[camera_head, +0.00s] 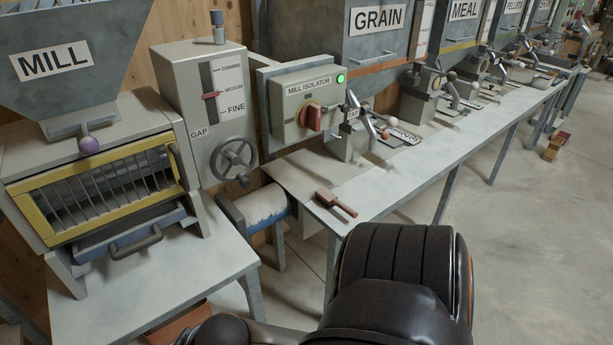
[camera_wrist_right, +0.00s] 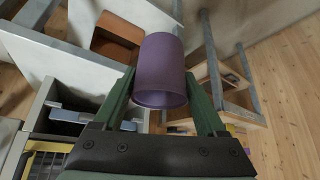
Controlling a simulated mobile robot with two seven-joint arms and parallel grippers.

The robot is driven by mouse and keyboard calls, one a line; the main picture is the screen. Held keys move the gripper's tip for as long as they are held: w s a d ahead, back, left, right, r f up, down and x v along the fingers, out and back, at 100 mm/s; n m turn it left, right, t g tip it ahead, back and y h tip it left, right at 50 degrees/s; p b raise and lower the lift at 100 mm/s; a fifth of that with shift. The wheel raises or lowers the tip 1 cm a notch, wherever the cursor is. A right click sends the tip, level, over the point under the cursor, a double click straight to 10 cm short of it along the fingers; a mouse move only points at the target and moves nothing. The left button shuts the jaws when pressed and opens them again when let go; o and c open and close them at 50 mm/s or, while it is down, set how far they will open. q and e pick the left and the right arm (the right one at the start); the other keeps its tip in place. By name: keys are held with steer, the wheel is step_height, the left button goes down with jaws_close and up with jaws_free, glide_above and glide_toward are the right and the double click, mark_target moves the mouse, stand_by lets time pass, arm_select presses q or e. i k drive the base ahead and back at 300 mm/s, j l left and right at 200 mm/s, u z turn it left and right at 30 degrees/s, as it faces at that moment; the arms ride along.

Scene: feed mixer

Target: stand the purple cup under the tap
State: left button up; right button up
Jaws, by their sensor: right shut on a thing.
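The purple cup (camera_wrist_right: 160,62) is in the right wrist view, between the two green fingers of my right gripper (camera_wrist_right: 161,84). The fingers are shut on its sides, and a rim-like end of the cup faces the camera. The cup is held above the floor and furniture, and I see nothing under it touching it. The head view shows neither the cup nor my right gripper. My left gripper is in neither view.
The mill (camera_head: 95,180) with its yellow-framed grille stands at the left of the head view. A long grey bench (camera_head: 440,165) runs to the back right, with a red-brown tool (camera_head: 335,203) at its near end. An orange-brown box (camera_wrist_right: 115,38) shows in the wrist view. Open floor (camera_head: 540,260) lies right.

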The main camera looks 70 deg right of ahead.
mark_target(443, 147)
steer(key=k+l, duration=0.2)
steer(key=l, duration=0.45)
steer(key=k+l+z, duration=0.15)
steer(key=l, duration=0.5)
steer(key=k+l, duration=0.2)
steer(key=l, duration=0.45)
steer(key=k+l+z, duration=0.15)
steer(key=l, duration=0.5)
steer(key=k+l, duration=0.15)
steer(key=l, duration=0.5)
steer(key=k+l+z, duration=0.15)
steer(key=l, duration=1.2)
steer(key=i+l, duration=0.1)
steer(key=l, duration=0.4)
steer(key=l+z, duration=0.1)
steer(key=l, duration=0.35)
steer(key=i, duration=0.05)
